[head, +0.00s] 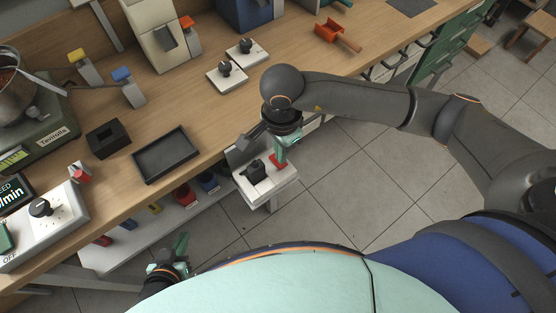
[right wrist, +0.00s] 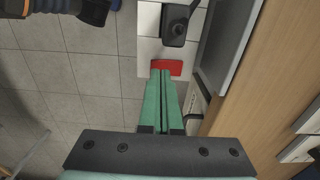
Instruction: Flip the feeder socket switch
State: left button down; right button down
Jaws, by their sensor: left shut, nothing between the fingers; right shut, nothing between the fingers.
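A white socket box (head: 283,180) is at the bench's front edge, with a black plug (head: 256,172) in it and a red switch (head: 278,161) beside the plug. My right gripper (head: 281,157) has its green fingers shut and empty, with the tips at the red switch. In the right wrist view the tips (right wrist: 161,72) overlap the edge of the red switch (right wrist: 170,67); I cannot tell whether they touch it. The black plug (right wrist: 175,25) lies beyond it. My left gripper (head: 181,244) is shut and empty, low in front of the bench.
A black tray (head: 165,154) and a small black box (head: 107,139) are on the wooden bench. A dial panel (head: 60,217) is at the left, and two white switch plates (head: 247,52) are at the back. The tiled floor is open to the right.

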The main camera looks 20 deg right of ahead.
jog(key=shift+f+b, duration=0.85)
dwell(0.3)
jog(key=shift+r, duration=0.1)
jog(key=shift+r+p, duration=1.9)
jog(key=shift+r, duration=1.6)
jog(key=shift+f, duration=0.1)
